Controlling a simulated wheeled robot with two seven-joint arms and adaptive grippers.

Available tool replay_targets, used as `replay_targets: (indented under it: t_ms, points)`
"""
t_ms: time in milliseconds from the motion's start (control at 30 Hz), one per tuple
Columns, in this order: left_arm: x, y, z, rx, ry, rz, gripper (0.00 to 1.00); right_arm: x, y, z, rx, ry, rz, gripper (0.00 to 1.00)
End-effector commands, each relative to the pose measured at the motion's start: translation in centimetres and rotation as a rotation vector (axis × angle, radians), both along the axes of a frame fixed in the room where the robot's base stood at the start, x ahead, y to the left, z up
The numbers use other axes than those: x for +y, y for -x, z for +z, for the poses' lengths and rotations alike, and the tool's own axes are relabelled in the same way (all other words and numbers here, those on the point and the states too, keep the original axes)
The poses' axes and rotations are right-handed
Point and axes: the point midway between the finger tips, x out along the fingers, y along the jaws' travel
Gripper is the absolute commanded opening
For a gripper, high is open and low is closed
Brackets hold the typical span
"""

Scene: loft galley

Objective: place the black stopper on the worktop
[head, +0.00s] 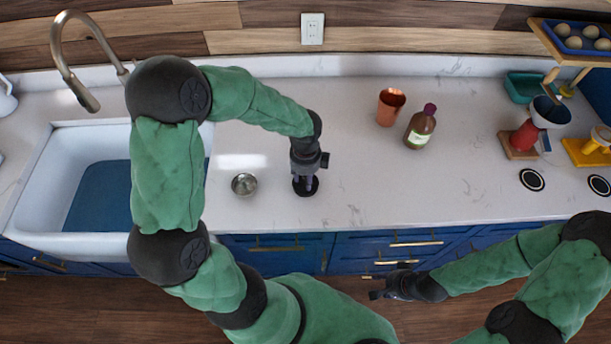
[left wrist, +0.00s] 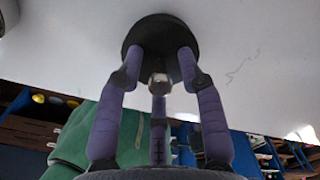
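The black stopper (head: 306,190) shows in the head view as a dark disc low over the white worktop (head: 350,212), right of a small metal cup. In the left wrist view the stopper (left wrist: 160,30) is a round black disc with a metal knob facing my gripper; it looks flat against the worktop. My left gripper (head: 304,178) points down over it. Its purple fingers (left wrist: 160,62) stand around the knob, with gaps visible on both sides. My right gripper (head: 376,294) is in front of the cabinets, away from the stopper; its fingers are too small to read.
The metal cup (head: 244,184) stands close left of the stopper. A white sink (head: 50,170) lies further left. A copper cup (head: 390,108) and a brown bottle (head: 420,128) stand behind to the right. The worktop right of the stopper is clear.

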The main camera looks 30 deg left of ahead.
Motion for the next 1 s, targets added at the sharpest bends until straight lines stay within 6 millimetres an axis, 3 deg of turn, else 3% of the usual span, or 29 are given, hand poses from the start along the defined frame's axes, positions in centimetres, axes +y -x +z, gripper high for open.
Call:
replay_targets:
  t_ms: [267, 433, 800, 1000]
  points:
    - [0.0, 0.0, 0.1, 0.0, 0.0, 0.0, 0.41, 0.0, 0.0, 0.0, 0.0, 0.0, 0.0, 0.4]
    - [0.0, -0.1, 1.3, -0.002, -0.001, 0.001, 0.41, 0.0, 0.0, 0.5, 0.0, 0.0, 0.0, 0.4]
    - [0.0, -0.1, 8.5, -0.004, 0.0, 0.0, 0.41, 0.0, 0.0, 2.1, 0.0, 0.0, 0.0, 0.4]
    - [0.0, 0.0, 11.2, -0.002, -0.001, 0.0, 0.41, 0.0, 0.0, 2.6, 0.0, 0.0, 0.0, 0.4]
